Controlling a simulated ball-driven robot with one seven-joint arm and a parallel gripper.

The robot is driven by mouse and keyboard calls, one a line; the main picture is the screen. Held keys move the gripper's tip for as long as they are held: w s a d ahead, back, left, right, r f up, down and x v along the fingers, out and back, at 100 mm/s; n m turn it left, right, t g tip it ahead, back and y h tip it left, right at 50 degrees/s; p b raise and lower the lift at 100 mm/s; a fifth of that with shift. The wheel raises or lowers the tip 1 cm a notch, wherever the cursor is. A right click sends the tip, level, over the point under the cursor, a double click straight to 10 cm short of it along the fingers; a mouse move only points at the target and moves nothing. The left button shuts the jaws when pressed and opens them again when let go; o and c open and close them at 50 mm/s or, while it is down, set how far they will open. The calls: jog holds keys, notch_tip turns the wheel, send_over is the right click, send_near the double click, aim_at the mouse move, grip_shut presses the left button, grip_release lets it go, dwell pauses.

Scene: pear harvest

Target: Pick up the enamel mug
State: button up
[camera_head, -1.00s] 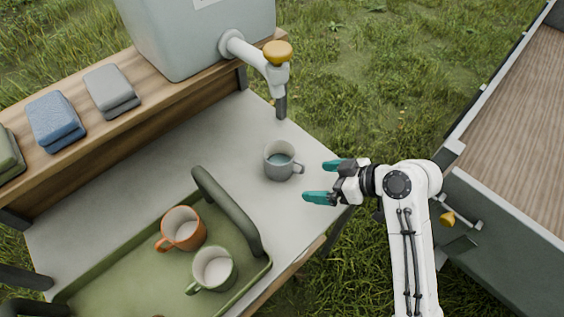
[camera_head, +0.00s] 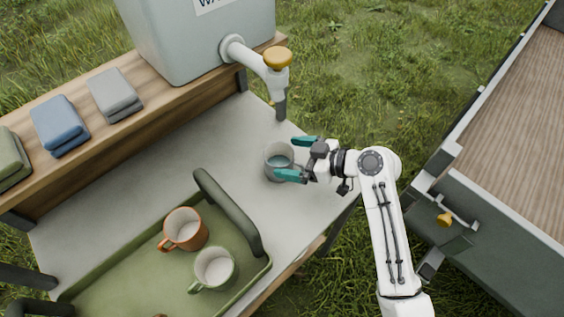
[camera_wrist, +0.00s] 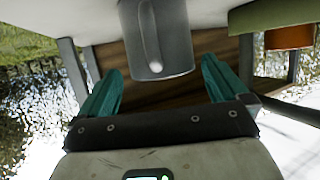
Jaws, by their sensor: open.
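In the head view the handle is hidden behind the gripper.
A green tray (camera_head: 130,268) with a raised handle holds an orange mug (camera_head: 187,229) and a green mug (camera_head: 214,268). A tank with a tap (camera_head: 270,66) stands behind. Folded cloths (camera_head: 60,125) lie on the wooden shelf. A cart (camera_head: 510,160) is at right.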

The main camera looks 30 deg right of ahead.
aim_at(266, 154)
jog(key=shift+x, duration=1.6)
jog(key=shift+a+r, duration=0.1)
jog(key=c, duration=1)
jog(key=shift+c, duration=0.7)
jog(key=shift+r, duration=0.15)
